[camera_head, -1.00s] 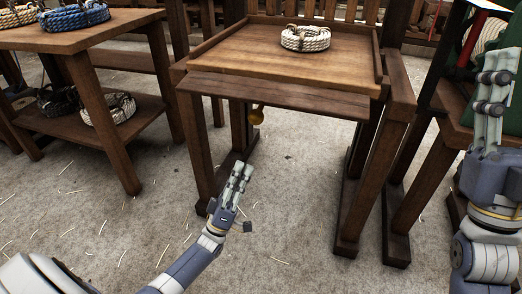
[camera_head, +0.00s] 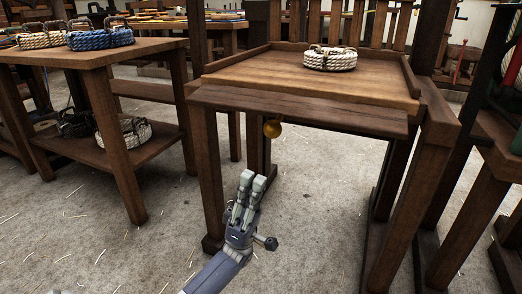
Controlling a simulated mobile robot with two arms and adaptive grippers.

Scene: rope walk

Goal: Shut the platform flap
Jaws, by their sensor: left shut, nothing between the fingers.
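The wooden platform (camera_head: 312,79) stands in the middle of the view with a coil of white rope on it. Its flap (camera_head: 300,111) is a dark board along the front edge. Its broad face shows and it juts toward me, below the level of the platform top; I cannot tell its exact angle. A round brass knob (camera_head: 272,129) hangs beneath the flap, left of its middle. My left gripper (camera_head: 252,180) is shut and empty, pointing up, below and slightly left of the knob in the picture and apart from it. My right gripper is out of view.
The white rope coil (camera_head: 330,58) sits toward the back of the platform. A two-level table (camera_head: 120,53) with several rope coils stands at the left. Dark wooden posts (camera_head: 408,200) flank the platform at the right. The floor in front is clear.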

